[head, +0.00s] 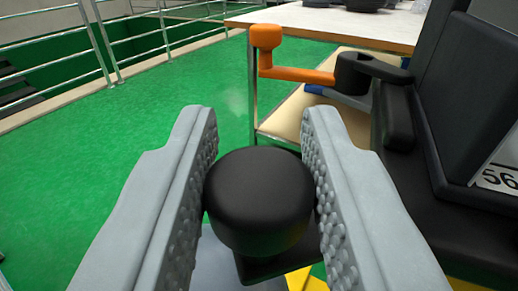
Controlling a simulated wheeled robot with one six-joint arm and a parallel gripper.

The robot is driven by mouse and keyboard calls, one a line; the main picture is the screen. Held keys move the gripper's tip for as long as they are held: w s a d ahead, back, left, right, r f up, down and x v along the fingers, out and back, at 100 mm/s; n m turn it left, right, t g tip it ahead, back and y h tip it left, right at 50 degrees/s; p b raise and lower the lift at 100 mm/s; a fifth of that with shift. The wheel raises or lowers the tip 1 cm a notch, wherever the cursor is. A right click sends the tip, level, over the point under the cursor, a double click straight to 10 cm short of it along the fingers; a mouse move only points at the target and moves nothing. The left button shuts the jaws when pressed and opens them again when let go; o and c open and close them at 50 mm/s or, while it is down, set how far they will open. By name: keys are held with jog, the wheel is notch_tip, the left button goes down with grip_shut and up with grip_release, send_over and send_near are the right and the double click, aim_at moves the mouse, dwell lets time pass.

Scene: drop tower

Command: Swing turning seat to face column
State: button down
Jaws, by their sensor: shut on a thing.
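My gripper (252,150) is shut on a black round knob (260,195), with one grey studded finger on each side of it. The knob stands on a dark flat piece that shows below it. The black seat (465,110) is at the right, with a backrest or side panel bearing a white label (497,172) that reads "56". Its lower parts are partly hidden behind my right finger. I cannot tell the column apart in this view.
An orange crank handle (297,75) on a black hub (360,72) sticks out beyond the knob. A white-topped table (330,22) stands behind it. Metal railings (110,50) run along the upper left.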

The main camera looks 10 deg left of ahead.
jog(key=s+d+n+y, duration=0.1)
jog(key=s+y, duration=0.1)
jog(key=s+d+n+g+y, duration=0.1)
jog(key=d+n+y, duration=0.1)
jog(key=shift+s, duration=0.4)
jog(key=s+d+n+g+y, duration=0.5)
jog(key=d+n+g+y, duration=0.2)
jog(key=d+g+y, duration=0.2)
jog(key=shift+s+d+n, duration=0.2)
jog(key=shift+d+n, duration=0.2)
jog(key=shift+d, duration=0.35)
jog(key=c, duration=1.1)
grip_release()
jog(key=shift+c, duration=0.2)
jog(key=shift+d, duration=0.1)
jog(key=v, duration=1.7)
